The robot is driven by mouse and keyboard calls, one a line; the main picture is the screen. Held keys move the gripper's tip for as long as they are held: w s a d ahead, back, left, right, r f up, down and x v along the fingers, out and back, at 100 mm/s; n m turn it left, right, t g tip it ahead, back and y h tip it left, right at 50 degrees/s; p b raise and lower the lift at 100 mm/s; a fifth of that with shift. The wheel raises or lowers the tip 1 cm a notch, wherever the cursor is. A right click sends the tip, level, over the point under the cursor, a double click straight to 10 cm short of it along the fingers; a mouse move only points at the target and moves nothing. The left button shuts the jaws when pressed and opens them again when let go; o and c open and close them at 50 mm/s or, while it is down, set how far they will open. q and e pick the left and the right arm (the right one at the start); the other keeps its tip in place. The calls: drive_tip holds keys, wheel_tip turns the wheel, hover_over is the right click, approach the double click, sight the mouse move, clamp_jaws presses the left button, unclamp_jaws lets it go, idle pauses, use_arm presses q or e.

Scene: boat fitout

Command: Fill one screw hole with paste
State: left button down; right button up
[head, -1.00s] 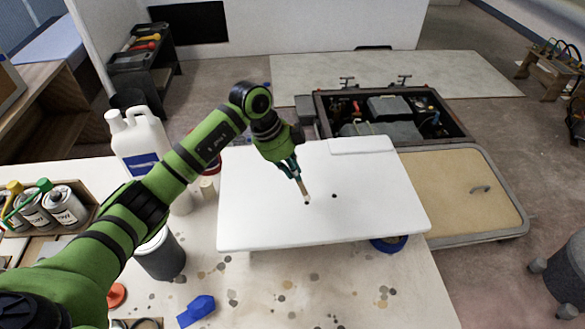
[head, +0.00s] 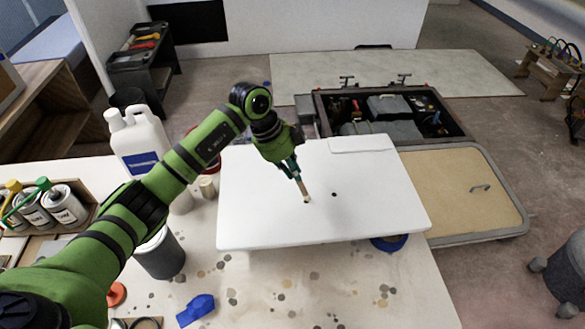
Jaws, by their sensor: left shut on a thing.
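A white panel (head: 270,215) lies raised above the worktable. One dark screw hole (head: 334,195) shows in its middle. My left gripper (head: 294,171) is shut on a thin tan stick (head: 304,190), which looks like a wooden spatula. The stick points down and its tip is at the panel, left of the visible hole, where a second hole is now mostly covered by the tip. I cannot tell whether the tip touches the panel or carries paste. My right gripper is not in view.
A white jug (head: 138,140), a grey can (head: 160,255) and a crate of bottles (head: 62,207) stand left of the panel. A blue object (head: 196,310) lies in front on the stained table (head: 330,285). An open dark hatch (head: 385,115) is behind.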

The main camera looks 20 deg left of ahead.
use_arm(q)
drive_tip(key=shift+f, duration=0.4)
drive_tip(key=shift+s, duration=0.1)
idle(1.3)
